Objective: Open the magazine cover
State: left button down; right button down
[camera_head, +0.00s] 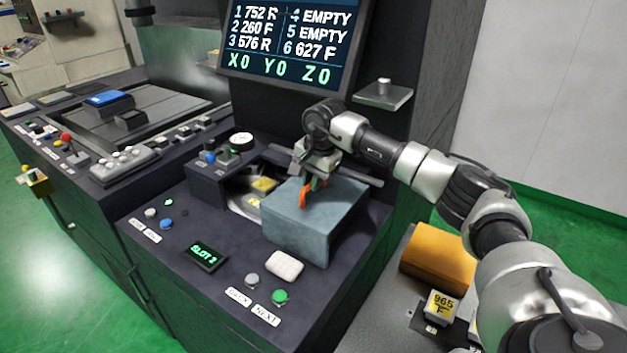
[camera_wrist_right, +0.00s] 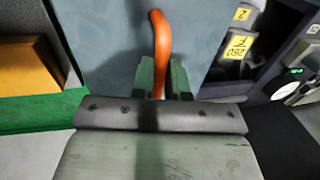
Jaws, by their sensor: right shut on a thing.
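The magazine cover (camera_head: 300,232) is a blue-grey box on the machine's dark front panel. An orange handle (camera_head: 305,194) stands on it. My right gripper (camera_head: 314,183) is above the cover with its fingers shut on the handle. In the right wrist view the orange handle (camera_wrist_right: 160,45) rises from between the two green fingers (camera_wrist_right: 162,80), against the cover's blue-grey face (camera_wrist_right: 110,30). Left of the cover, part of the magazine opening (camera_head: 248,203) shows, with yellow-labelled pieces (camera_head: 264,184) inside. The rest of the magazine is hidden by the cover. My left gripper is not in view.
A white rounded block (camera_head: 284,266) lies in front of the cover, near the grey (camera_head: 252,280) and green (camera_head: 280,297) buttons. A slot display (camera_head: 205,256) sits left. The screen (camera_head: 290,40) stands behind. An orange block (camera_head: 438,256) and a yellow-labelled piece (camera_head: 441,304) are at right.

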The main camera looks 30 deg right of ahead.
jog(key=shift+w+a, duration=0.1)
jog(key=shift+w, duration=0.2)
jog(key=c, duration=1.2)
grip_release()
jog(key=shift+c, duration=0.2)
jog(key=shift+o, duration=0.6)
jog(key=shift+r, duration=0.1)
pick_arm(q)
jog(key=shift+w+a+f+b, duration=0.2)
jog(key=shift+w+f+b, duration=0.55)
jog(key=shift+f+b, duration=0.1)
pick_arm(e)
notch_tip(320, 180, up, 10)
jog(key=s, duration=0.2)
jog(key=shift+d+r, duration=0.25)
jog(key=shift+d, duration=0.2)
